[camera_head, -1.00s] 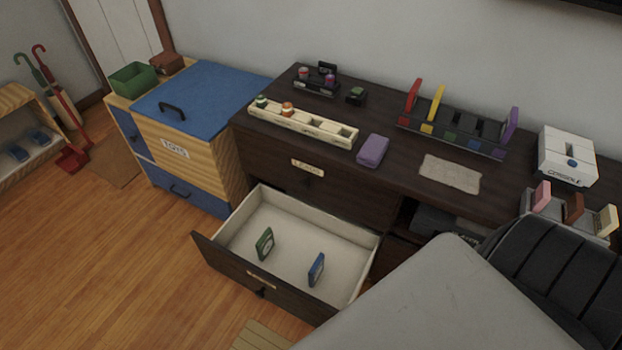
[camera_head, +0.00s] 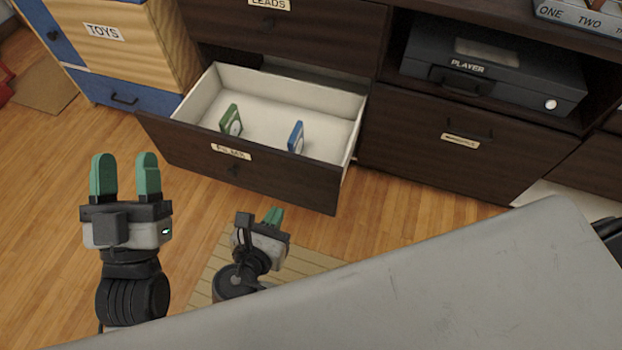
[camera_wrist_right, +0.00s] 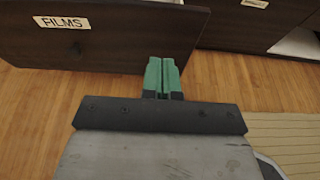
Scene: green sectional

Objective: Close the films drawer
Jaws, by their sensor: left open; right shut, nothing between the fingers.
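The films drawer (camera_head: 245,172) is pulled out of the dark cabinet. Its label reads FILMS in the right wrist view (camera_wrist_right: 62,22), with a dark knob below it. A green case (camera_head: 231,120) and a blue case (camera_head: 296,137) stand inside on the pale bottom. My left gripper (camera_head: 125,176) is open and empty, to the left of the drawer front and apart from it. My right gripper (camera_head: 273,216) is shut and empty, just in front of the drawer front's lower right part. In the right wrist view its green fingertips (camera_wrist_right: 161,66) overlap the front's lower edge; contact cannot be told.
A closed LEADS drawer (camera_head: 285,20) is above. A PLAYER box (camera_head: 490,72) sits in an open shelf, over another closed drawer (camera_head: 440,142). A toys cabinet (camera_head: 150,45) stands at left. A striped mat (camera_head: 205,275) lies on the floor.

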